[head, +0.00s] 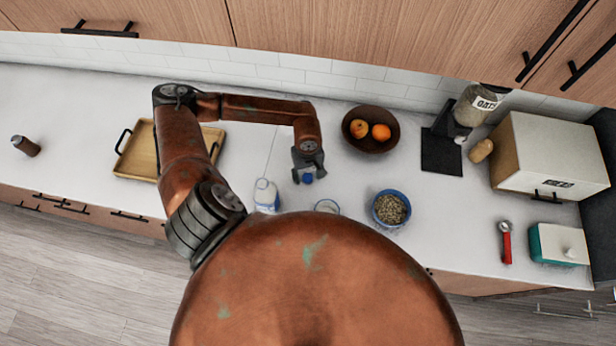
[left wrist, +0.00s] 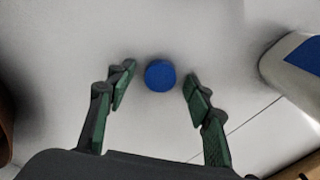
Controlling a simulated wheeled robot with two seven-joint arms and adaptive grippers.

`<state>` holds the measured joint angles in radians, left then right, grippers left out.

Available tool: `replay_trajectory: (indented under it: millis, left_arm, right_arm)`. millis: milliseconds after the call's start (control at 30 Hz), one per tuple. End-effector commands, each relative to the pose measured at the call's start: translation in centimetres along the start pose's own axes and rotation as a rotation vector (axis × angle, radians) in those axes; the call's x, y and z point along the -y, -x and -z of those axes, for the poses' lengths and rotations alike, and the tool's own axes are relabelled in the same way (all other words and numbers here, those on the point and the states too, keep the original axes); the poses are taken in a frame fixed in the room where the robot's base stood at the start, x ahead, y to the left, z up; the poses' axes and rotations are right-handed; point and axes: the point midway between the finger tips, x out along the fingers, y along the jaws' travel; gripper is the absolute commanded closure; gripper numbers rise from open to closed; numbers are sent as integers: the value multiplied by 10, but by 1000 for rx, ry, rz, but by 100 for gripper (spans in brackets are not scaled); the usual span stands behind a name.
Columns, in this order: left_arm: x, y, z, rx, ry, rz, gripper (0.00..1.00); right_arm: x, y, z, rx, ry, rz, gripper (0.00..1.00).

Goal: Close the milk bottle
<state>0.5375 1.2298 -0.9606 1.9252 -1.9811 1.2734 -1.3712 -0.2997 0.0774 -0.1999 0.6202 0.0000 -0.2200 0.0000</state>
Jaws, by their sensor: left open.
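The milk bottle (head: 266,196) is white with blue on it and stands on the counter, left of my left gripper (head: 308,173). Part of it shows at the right edge of the left wrist view (left wrist: 292,62). A round blue cap (left wrist: 160,75) lies on the white counter, apart from the bottle. In the left wrist view it shows between the two green fingers of my left gripper (left wrist: 158,84), with a gap on each side. The gripper is open and points down over the cap. The head view shows the cap (head: 307,178) partly hidden by the gripper. My right gripper is not in view.
A glass (head: 327,206) stands near the front edge, beside a blue bowl of oats (head: 390,208). A dark fruit bowl (head: 371,130) stands behind to the right. A wooden tray (head: 139,152) lies to the left. The counter around the cap is clear.

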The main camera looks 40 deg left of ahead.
Motion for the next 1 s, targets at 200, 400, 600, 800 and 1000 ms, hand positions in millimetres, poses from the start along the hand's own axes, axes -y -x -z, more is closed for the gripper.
replay_trajectory:
  millis: [200,400,600,800,1000]
  left_arm:
    - [0,0,0,0,0,0,55]
    - [0,0,0,0,0,0,69]
    - [0,1,0,0,0,-1,82]
    - [0,1,0,0,0,-1,82]
    - [0,2,0,0,-1,-1,82]
  right_arm:
    - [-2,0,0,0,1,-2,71]
    - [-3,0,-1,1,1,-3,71]
    - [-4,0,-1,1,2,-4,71]
    - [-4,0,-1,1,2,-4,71]
    - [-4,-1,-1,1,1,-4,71]
